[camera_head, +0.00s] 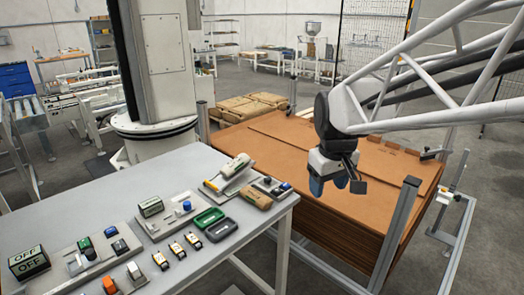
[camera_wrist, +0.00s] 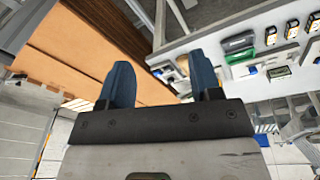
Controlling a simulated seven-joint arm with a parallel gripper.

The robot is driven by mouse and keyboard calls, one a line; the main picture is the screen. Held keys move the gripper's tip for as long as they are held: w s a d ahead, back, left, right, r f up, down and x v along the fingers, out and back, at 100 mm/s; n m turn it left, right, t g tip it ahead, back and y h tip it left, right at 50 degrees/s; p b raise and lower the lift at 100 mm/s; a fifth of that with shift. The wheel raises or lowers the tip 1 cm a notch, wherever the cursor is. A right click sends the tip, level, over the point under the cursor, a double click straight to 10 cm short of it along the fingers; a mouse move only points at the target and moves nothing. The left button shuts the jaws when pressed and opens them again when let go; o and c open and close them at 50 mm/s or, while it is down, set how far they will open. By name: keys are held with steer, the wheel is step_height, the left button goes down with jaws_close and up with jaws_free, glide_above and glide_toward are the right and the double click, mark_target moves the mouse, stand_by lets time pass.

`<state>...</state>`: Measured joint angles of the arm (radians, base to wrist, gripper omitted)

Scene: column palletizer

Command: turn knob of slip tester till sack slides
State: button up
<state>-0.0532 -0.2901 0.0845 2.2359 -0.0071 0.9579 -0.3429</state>
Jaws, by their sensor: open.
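What looks like the slip tester, a small tilted plate on a base (camera_head: 229,176), stands near the right end of the grey table. A small pale, sack-like piece (camera_head: 236,165) lies on the plate. Beside it, to the right, is a low plate with a dark part and a blue knob-like part (camera_head: 285,187); I cannot tell which part is the tester's knob. My gripper (camera_head: 337,185) is open and empty, to the right of the table above the brown sheet stack. In the wrist view its blue fingers (camera_wrist: 163,85) are apart, the right one partly covering the table end.
The brown stack (camera_head: 300,146) has grey corner posts (camera_head: 397,230). On the grey table (camera_head: 110,204) are a brown block (camera_head: 257,199), green tray (camera_head: 209,217), dark tray (camera_head: 221,230), a blue-knobbed panel (camera_head: 187,206) and "OFF" display boxes (camera_head: 28,262). The table's front left is crowded.

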steer(key=w+a+f+n+g, duration=0.1)
steer(key=w+a+f+n, duration=0.15)
steer(key=w, duration=0.75)
steer(key=w+a+f+n, duration=0.1)
steer(key=w+a+n, duration=0.15)
steer(key=w, duration=0.75)
steer(key=n, duration=0.4)
glide_toward(267, 177)
steer(key=shift+s+d+f+g, duration=0.15)
steer(key=shift+d+f+g, duration=0.05)
steer(key=shift+f+g, duration=0.25)
steer(key=shift+w+a+f, duration=0.2)
steer(key=shift+w+f, duration=0.1)
steer(key=shift+w, duration=0.05)
steer(key=shift+f, duration=0.2)
steer(key=shift+f, duration=3.7)
steer(key=shift+c, duration=0.4)
steer(key=c, duration=0.9)
steer(key=shift+o, duration=0.2)
